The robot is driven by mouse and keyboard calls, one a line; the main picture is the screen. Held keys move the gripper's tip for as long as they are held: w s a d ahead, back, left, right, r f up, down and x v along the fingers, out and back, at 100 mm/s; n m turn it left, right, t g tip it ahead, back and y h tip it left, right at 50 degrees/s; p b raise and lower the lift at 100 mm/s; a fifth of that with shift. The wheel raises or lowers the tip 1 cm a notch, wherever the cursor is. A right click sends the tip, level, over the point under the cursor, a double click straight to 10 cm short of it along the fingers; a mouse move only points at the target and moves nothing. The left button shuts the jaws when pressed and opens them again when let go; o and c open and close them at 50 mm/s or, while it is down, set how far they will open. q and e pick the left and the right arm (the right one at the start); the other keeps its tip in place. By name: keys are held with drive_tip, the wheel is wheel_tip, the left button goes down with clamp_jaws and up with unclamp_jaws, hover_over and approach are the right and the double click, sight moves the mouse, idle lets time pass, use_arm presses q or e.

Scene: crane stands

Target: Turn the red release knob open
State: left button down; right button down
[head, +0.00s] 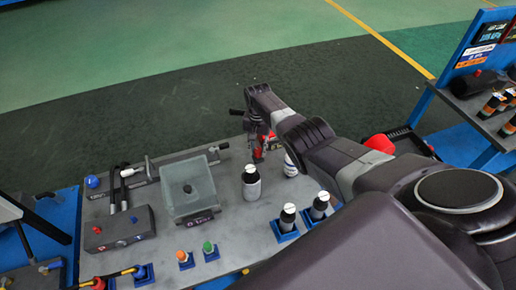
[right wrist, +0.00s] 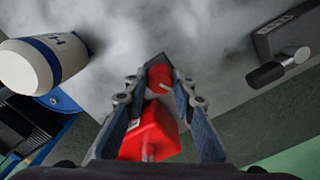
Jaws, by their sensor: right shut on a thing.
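The red release knob (right wrist: 159,76) shows in the right wrist view as a small red cylinder with a pale line on it. It sits between the fingertips of my right gripper (right wrist: 158,82), which is shut on it. A larger red block (right wrist: 150,132) lies between the fingers, nearer the wrist. In the head view my right gripper (head: 256,135) reaches down at the far edge of the grey bench top, and the gripper and arm partly hide the red parts there. My left gripper is not in view.
A white bottle with a blue band (right wrist: 32,66) stands beside the right gripper. A second blue stand (head: 447,98) is at right.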

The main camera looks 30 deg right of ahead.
sight(258, 150)
drive_tip(key=shift+w+d+r+m, duration=0.1)
drive_tip(key=shift+w+m, duration=0.05)
drive_tip(key=shift+m, duration=0.25)
drive_tip(key=c, duration=1.7)
unclamp_jaws()
drive_tip(key=shift+o, duration=0.4)
wheel_tip(258, 150, up, 12)
